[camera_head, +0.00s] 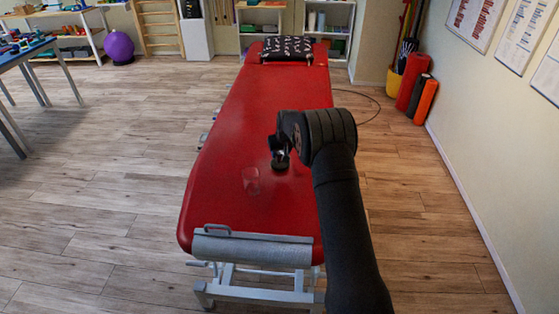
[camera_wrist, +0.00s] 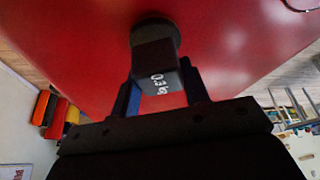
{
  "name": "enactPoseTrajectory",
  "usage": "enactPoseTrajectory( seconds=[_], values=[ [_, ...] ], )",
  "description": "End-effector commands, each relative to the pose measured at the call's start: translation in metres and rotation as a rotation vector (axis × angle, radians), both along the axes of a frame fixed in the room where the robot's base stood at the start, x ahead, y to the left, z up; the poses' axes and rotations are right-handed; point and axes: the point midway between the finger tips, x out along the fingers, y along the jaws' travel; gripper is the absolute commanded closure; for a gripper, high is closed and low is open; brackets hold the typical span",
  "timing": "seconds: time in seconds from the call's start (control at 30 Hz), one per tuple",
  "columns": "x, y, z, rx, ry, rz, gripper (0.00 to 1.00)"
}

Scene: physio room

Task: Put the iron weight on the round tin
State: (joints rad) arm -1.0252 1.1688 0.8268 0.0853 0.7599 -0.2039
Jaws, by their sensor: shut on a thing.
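The iron weight (camera_wrist: 158,69) is a dark block with white lettering on its side. In the wrist view it sits between the two fingers of my gripper (camera_wrist: 162,90), which is shut on it. A dark round shape (camera_wrist: 155,32) shows just beyond the block, against the red surface. It may be the round tin, but I cannot tell for sure, nor whether the weight touches it. In the head view my gripper (camera_head: 280,148) is low over the middle of the red couch, with a dark round shape (camera_head: 280,162) right under it.
A clear glass (camera_head: 251,181) stands on the red couch (camera_head: 225,205), left of and nearer than my gripper. A black patterned pillow (camera_head: 287,48) lies at the far end. The rest of the couch top is clear. Coloured rolls (camera_head: 425,101) stand by the right wall.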

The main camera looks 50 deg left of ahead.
Motion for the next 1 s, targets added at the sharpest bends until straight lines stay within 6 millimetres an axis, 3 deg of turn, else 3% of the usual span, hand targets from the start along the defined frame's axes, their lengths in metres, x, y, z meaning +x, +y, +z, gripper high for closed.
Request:
enactPoseTrajectory(
  seconds=[0.17, 0.43, 0.8, 0.83, 0.93, 1.0],
  values=[
    [-0.003, 0.007, -0.008, 0.001, 0.0, -0.001, 0.9],
    [-0.003, 0.007, -0.042, 0.002, -0.001, 0.0, 0.9],
    [-0.003, 0.007, -0.047, 0.002, -0.001, 0.0, 0.9],
    [-0.003, 0.006, -0.048, 0.001, 0.0, 0.0, 0.56],
    [-0.003, 0.006, -0.047, 0.001, 0.0, 0.0, 0.37],
    [-0.003, 0.006, -0.047, 0.001, 0.0, 0.0, 0.37]
  ],
)
